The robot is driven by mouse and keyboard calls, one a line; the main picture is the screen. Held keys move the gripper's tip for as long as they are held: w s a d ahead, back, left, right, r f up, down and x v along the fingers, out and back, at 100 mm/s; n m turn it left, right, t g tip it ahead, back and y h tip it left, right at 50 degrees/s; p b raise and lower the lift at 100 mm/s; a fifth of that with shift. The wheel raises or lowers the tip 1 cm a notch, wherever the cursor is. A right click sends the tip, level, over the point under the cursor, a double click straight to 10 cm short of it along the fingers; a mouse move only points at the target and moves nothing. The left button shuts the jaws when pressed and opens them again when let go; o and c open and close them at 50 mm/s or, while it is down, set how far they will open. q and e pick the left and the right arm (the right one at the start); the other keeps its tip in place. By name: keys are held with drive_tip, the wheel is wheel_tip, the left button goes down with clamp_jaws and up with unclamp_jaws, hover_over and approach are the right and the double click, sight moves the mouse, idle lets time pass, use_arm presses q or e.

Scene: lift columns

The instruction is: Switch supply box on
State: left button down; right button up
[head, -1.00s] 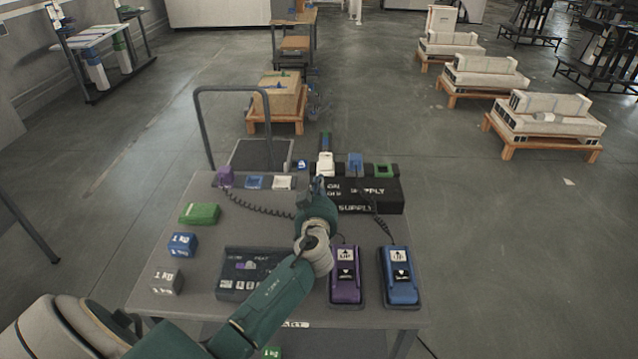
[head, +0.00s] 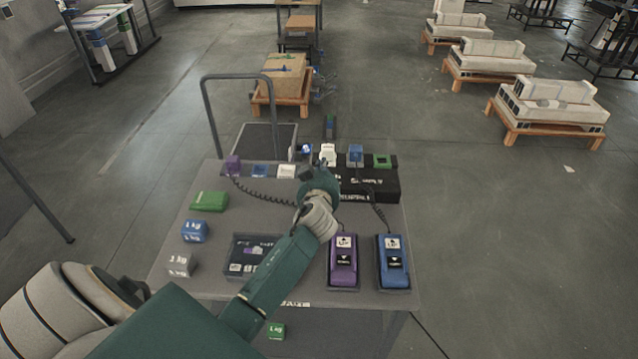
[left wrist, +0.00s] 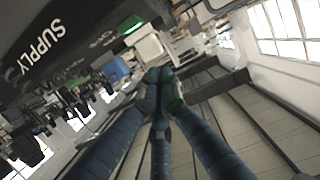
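The black supply box (head: 372,186) sits at the back right of the cart top, with white lettering on its faces. My left arm reaches over the cart, and its gripper (left wrist: 160,88) is at the box's left end, mostly hidden behind my own wrist in the head view. In the left wrist view the fingertips meet, with nothing visible between them. The box (left wrist: 62,38) shows there at upper left with SUPPLY lettering. A green lit piece (left wrist: 130,24) and a white block lie near the fingertips. I cannot tell whether they touch. The switch position is not clear. My right gripper is out of view.
On the cart (head: 200,262), a purple pendant (head: 343,262) and a blue pendant (head: 394,264) lie front right, with coiled cables. A dark panel (head: 250,258), weights (head: 194,231) and a green block (head: 210,201) lie left. A grey handle rail (head: 207,120) stands behind.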

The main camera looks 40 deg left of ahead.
use_arm(q)
drive_tip(key=r+b+v, duration=0.2)
drive_tip(key=v, duration=1.4)
drive_tip(key=shift+r, duration=0.3)
drive_tip(key=shift+a, duration=0.1)
